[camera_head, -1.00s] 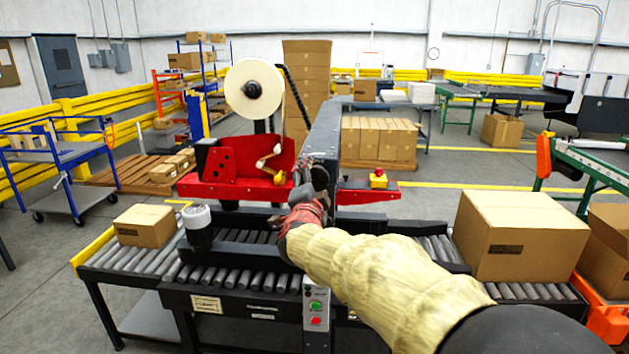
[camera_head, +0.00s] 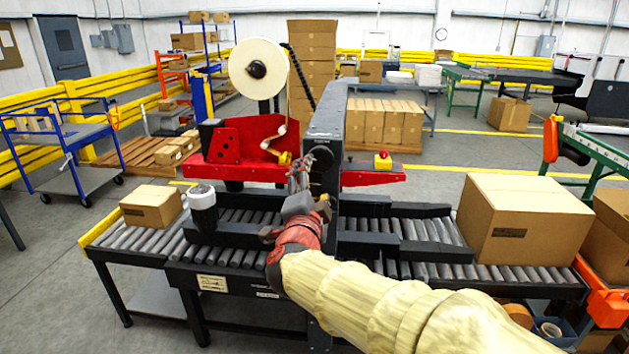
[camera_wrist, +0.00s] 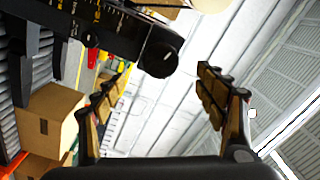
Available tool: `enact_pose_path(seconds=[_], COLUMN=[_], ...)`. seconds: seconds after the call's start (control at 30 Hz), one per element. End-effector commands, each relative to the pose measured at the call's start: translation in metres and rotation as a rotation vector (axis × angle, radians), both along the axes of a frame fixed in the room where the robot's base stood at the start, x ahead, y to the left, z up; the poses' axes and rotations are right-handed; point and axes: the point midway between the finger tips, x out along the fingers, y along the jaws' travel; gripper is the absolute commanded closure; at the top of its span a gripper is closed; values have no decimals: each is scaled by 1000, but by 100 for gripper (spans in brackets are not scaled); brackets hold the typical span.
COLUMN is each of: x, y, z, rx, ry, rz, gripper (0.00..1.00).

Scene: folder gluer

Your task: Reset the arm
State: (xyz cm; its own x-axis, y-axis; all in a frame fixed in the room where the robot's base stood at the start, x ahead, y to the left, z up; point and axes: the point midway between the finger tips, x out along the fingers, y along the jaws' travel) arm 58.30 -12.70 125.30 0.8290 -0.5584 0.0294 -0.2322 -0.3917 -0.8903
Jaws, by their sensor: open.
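My arm reaches in from the lower right of the head view, in a cream sleeve with a red wrist. My gripper (camera_head: 308,212) is in front of the upright post of the taping machine (camera_head: 327,117), above the roller conveyor. In the wrist view my gripper (camera_wrist: 170,90) shows two tan-padded fingers spread wide apart with nothing between them. Beyond the fingers are the white ceiling and a round black knob (camera_wrist: 158,58) of the machine. In the head view the fingertips are small and partly hidden by my wrist.
A large carton (camera_head: 522,222) stands on the conveyor's right end and a small carton (camera_head: 151,206) on its left end. A tape roll (camera_head: 258,68) sits atop the red machine head (camera_head: 250,142). An orange stand (camera_head: 603,300) is at the lower right.

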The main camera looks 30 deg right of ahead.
Motion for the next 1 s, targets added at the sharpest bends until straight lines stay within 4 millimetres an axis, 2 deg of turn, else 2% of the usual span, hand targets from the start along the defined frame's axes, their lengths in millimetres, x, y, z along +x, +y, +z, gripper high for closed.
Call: enact_pose_path(seconds=[0.3,0.4,0.47,0.53,0.67,0.77,0.87,0.97,1.0], x=[0,5,12,21,21,2,-32,-77,-99], y=[0,7,18,41,97,136,166,184,188], z=[0,-7,-15,-35,-79,-106,-133,-157,-166], rx=[-2,0,-5,-23,-92,-161,-241,-328,-362], ry=[2,30,69,145,330,472,622,778,845], rz=[0,31,81,176,410,588,753,897,949], gripper=[28,28,28,28,28,28,28,28,28])
